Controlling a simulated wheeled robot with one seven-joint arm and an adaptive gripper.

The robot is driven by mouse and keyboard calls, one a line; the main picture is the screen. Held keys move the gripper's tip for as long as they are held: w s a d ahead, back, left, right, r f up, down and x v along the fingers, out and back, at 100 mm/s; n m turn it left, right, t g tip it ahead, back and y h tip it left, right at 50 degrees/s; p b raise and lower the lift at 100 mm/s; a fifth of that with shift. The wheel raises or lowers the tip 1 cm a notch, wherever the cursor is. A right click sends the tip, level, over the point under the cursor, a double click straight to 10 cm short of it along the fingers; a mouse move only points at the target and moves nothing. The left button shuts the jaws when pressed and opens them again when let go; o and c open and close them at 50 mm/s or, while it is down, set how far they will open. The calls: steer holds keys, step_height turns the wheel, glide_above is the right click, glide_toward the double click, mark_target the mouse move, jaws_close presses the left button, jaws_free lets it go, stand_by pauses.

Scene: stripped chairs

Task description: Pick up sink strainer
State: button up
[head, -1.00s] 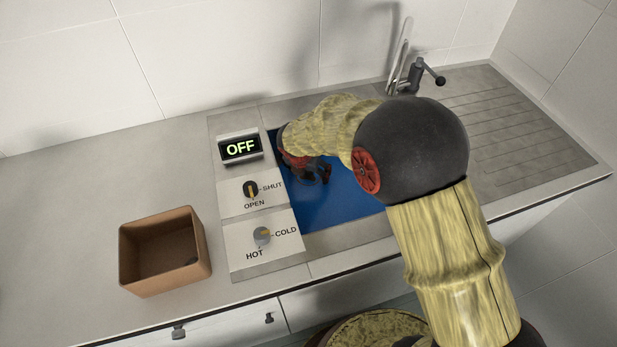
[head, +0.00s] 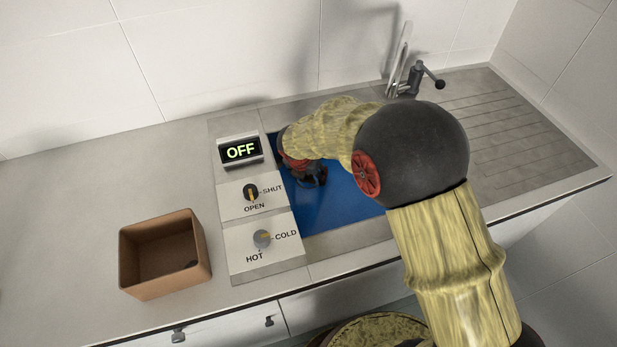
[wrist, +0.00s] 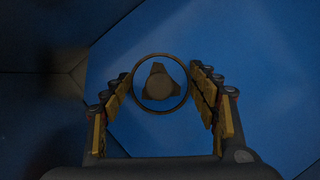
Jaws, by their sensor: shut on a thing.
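The sink strainer (wrist: 158,84) shows in the wrist view as a dark round ring with a three-lobed dark piece in its middle. It lies between the two finger tips of my gripper (wrist: 160,80), which press on its left and right sides. In the head view my gripper (head: 312,181) reaches down into the blue sink basin (head: 340,208), near its left side. The strainer cannot be made out there behind the fingers. Whether it touches the basin floor cannot be told.
Left of the basin are an OFF display (head: 240,151), a SHUT/OPEN knob (head: 251,192) and a HOT/COLD knob (head: 262,238). An open brown box (head: 137,270) stands on the counter (head: 70,240). A tap (head: 414,77) stands behind the basin, with a ribbed drainboard (head: 510,125) at right.

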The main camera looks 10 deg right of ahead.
step_height(320, 180, up, 10)
steer(key=p, duration=0.4)
steer(key=shift+p, duration=0.3)
stand_by(0.3)
